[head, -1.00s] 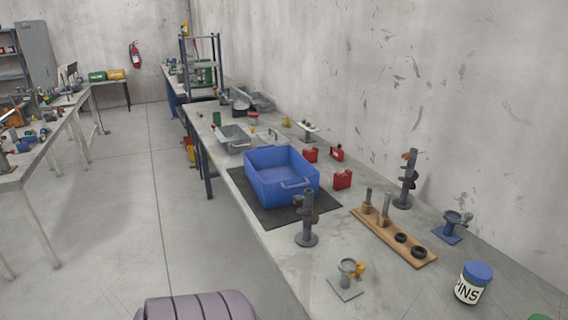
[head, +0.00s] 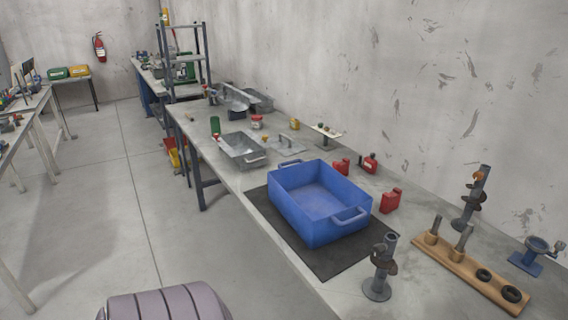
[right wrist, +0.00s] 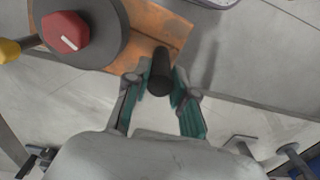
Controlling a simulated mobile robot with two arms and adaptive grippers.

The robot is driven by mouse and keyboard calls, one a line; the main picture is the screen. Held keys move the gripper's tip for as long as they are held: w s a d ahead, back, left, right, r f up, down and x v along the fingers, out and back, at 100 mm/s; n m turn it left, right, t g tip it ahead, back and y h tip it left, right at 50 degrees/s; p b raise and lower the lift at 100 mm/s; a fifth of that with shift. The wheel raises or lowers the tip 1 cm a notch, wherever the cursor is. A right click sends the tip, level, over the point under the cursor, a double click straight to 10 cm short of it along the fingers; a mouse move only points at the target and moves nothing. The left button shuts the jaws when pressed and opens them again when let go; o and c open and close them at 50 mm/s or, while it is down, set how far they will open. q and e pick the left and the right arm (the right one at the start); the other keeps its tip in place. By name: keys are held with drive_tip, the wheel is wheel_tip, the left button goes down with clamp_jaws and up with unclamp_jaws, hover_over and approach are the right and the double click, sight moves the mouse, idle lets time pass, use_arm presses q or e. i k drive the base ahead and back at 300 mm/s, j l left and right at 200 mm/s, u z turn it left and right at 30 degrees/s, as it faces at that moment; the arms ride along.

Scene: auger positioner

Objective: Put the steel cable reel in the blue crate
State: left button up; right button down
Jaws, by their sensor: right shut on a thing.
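The blue crate (head: 318,222) stands open and empty on a dark mat (head: 281,238) on the long bench in the head view. In the right wrist view, my right gripper (right wrist: 160,88) is shut on a short black handle (right wrist: 161,70). The handle sits by an orange plate (right wrist: 150,28) and a grey round disc (right wrist: 106,22) with a red hub (right wrist: 65,32). This looks like the steel cable reel, partly cut off by the frame's edge. The reel and right gripper do not show in the head view. My left gripper is in neither view.
A dark metal stand (head: 381,268) is just in front of the crate. Red cans (head: 390,200) are to its right and a grey metal tray (head: 243,150) behind it. A wooden board with pegs (head: 470,272) lies right. Open floor (head: 110,200) is left of the bench.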

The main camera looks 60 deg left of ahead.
sight(317, 211)
drive_tip(key=k+j, duration=0.1)
drive_tip(key=j, duration=0.45)
drive_tip(key=k+j, duration=0.1)
drive_tip(key=j, duration=0.45)
drive_tip(key=k+j, duration=0.1)
drive_tip(key=j, duration=0.45)
drive_tip(key=k+j, duration=0.1)
drive_tip(key=j, duration=0.45)
drive_tip(key=k+j, duration=0.1)
drive_tip(key=j, duration=0.45)
